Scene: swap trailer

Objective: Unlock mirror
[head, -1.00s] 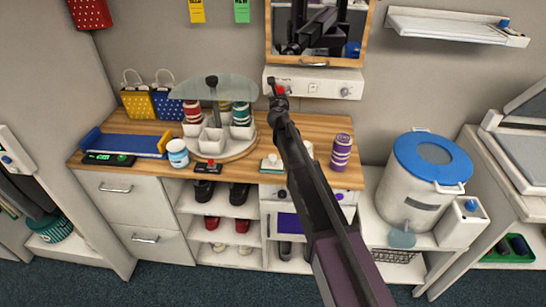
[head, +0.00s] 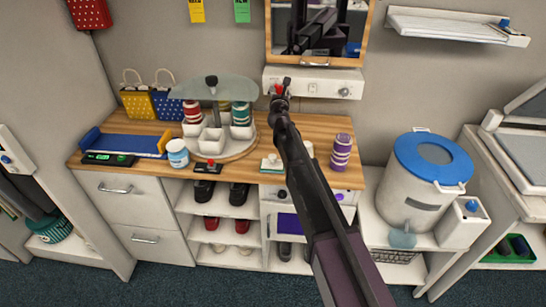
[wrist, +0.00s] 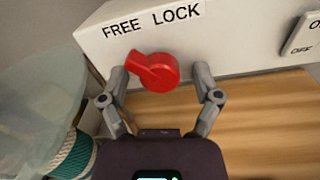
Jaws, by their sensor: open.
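The mirror (head: 350,28) in its wooden frame hangs at the top of the head view, above a white wall box (head: 325,83). In the wrist view the box front (wrist: 235,32) carries the words FREE and LOCK above a red turning lever (wrist: 158,72). The lever's narrow end points left, below the word FREE. My gripper (wrist: 160,75) is open, with one finger on each side of the lever. I cannot tell whether the left finger touches the lever's narrow end. In the head view my gripper (head: 282,92) covers most of the lever.
A rocker switch marked OFF (wrist: 303,34) is at right on the box. A carousel with a clear lid (head: 213,88) and thread spools stands left of my arm on the wooden counter (head: 120,133). A striped purple spool (head: 341,152) stands to the right.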

